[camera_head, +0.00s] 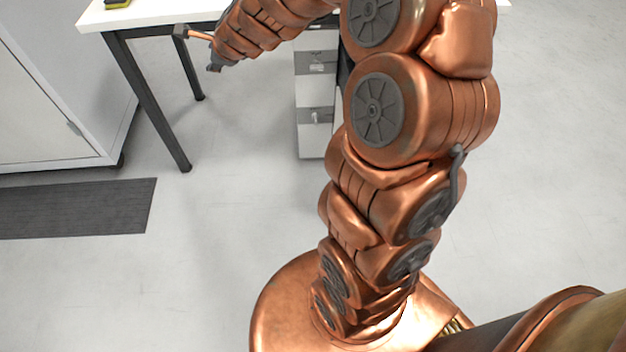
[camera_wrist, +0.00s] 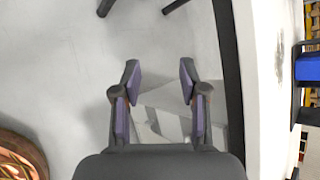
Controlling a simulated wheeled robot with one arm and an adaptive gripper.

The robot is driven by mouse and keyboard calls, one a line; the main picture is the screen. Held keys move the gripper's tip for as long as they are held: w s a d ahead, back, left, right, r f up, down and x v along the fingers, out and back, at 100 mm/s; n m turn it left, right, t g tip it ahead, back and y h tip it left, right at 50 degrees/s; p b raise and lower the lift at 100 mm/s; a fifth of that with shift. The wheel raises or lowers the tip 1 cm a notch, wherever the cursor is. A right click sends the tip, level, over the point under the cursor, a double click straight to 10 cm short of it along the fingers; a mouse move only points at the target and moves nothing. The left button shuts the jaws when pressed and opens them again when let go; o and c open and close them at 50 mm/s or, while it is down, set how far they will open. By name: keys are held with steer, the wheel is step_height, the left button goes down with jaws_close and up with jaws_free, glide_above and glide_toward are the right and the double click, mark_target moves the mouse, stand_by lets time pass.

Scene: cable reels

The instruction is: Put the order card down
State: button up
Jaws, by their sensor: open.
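My gripper (camera_wrist: 159,80) is open in the wrist view, with its two purple-padded fingers apart and nothing held between them. In the head view the end of my arm reaches to the front edge of the white table (camera_head: 165,13), and the dark gripper parts (camera_head: 215,66) show only in small part. The table also shows along the right of the wrist view (camera_wrist: 265,100), beside the fingers. I cannot make out the order card in either view.
A drawer unit (camera_head: 316,105) stands under the table. A grey cabinet (camera_head: 45,95) is at left, with a dark mat (camera_head: 75,208) in front. A yellow item (camera_head: 117,3) lies on the table. Blue (camera_wrist: 307,68) and yellow items show at the far right. The floor between is clear.

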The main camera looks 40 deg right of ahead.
steer(key=s+a+f+n+g+y, duration=0.1)
steer(key=s+a+n+g+y, duration=0.15)
steer(key=s+a+n, duration=0.55)
steer(key=s+a+f+n+g+y, duration=0.1)
steer(key=s+a+n+g, duration=0.3)
steer(key=s, duration=0.6)
steer(key=s+d+n+g+h, duration=0.2)
steer(key=s+n, duration=0.4)
steer(key=s, duration=0.8)
steer(key=s+d+f+n+g+h, duration=0.1)
steer(key=s+n+g, duration=0.4)
steer(key=s, duration=0.8)
steer(key=shift+s+d+f+n+h, duration=0.15)
steer(key=shift+s+d+n+h, duration=0.2)
steer(key=shift+d+n+h, duration=0.6)
steer(key=shift+d+y, duration=0.3)
